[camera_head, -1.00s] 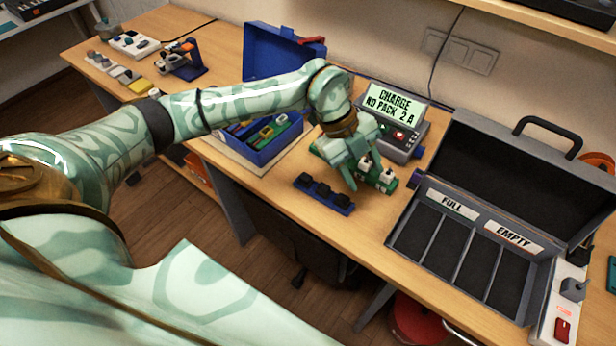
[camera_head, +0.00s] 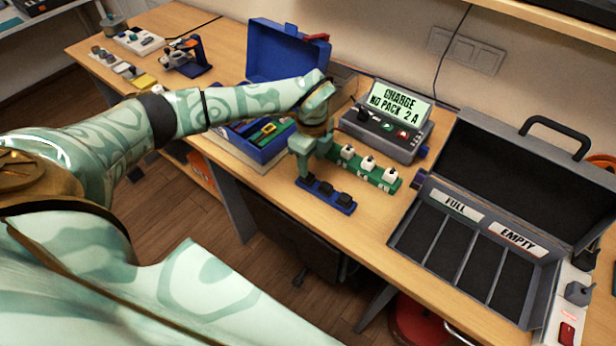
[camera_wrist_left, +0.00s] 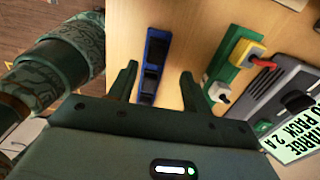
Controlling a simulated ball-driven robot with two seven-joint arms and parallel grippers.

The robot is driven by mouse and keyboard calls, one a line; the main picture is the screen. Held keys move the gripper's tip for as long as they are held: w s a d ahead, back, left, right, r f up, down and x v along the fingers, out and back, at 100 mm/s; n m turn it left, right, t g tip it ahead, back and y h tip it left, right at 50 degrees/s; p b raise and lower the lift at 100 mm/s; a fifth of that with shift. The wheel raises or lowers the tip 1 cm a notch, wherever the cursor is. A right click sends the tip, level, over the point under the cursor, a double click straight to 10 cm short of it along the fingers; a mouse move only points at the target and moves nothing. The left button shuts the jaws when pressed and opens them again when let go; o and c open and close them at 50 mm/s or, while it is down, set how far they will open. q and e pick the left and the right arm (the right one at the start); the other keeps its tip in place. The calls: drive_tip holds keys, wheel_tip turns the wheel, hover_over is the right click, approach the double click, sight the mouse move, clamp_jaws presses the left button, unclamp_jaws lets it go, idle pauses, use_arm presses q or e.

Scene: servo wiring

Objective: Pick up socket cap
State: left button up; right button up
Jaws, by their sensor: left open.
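A short blue strip (camera_head: 336,203) with black block-shaped caps lies on the table; I take these as the socket caps. Two black caps (camera_head: 344,199) show in the head view, and my gripper hides the strip's left end. My left gripper (camera_head: 306,176) points down at that left end. In the left wrist view its jaws (camera_wrist_left: 158,73) are open and empty, with the blue strip (camera_wrist_left: 163,36) and its black caps (camera_wrist_left: 151,80) showing between the fingers. I cannot tell whether the fingertips touch anything. My right gripper is not in view.
A green strip (camera_head: 379,180) with white plugs lies just behind the blue strip. Behind it stands a grey charger (camera_head: 380,135) reading "NO PACK". An open blue toolbox (camera_head: 283,53) is at the left, and an open grey case (camera_head: 412,252) at the right.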

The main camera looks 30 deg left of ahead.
use_arm(q)
drive_tip(key=f, duration=0.2)
drive_tip(key=a+f, duration=0.1)
drive_tip(key=f, duration=0.1)
drive_tip(key=shift+s+f, duration=0.1)
drive_tip(key=shift+s, duration=0.3)
drive_tip(key=shift+f, duration=0.3)
drive_tip(key=c, duration=1.1)
drive_tip(key=shift+o, duration=0.2)
drive_tip(key=shift+r, duration=0.2)
drive_tip(key=shift+w+r, duration=0.1)
drive_tip(key=shift+r, duration=0.15)
wheel_tip(320, 180, up, 3)
drive_tip(key=shift+f, duration=0.1)
drive_tip(key=s+d+r+p, duration=0.1)
drive_tip(key=s+d+r, duration=0.1)
drive_tip(key=s+r, duration=0.7)
drive_tip(key=s, duration=0.5)
drive_tip(key=shift+d+r+p, duration=0.2)
drive_tip(key=shift+d+p, duration=0.05)
drive_tip(key=shift+p, duration=0.05)
